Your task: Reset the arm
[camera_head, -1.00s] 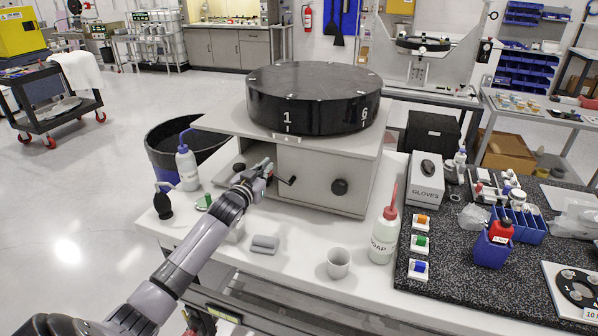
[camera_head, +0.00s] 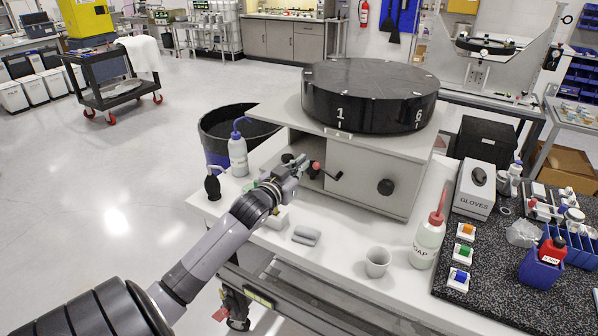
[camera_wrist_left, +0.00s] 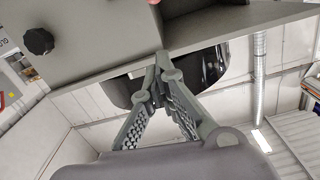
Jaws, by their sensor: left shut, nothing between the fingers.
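My left arm reaches in from the lower left in the head view. My left gripper (camera_head: 297,164) is beside the left, open side of the grey cabinet (camera_head: 362,172), near a red-tipped knob (camera_head: 316,165). In the left wrist view the fingers (camera_wrist_left: 162,62) meet at their tips and hold nothing. The black round drum (camera_head: 370,97), marked 1 and 6, sits on the cabinet's top board. My right gripper is not in view.
A black bin (camera_head: 228,124) is behind the table.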

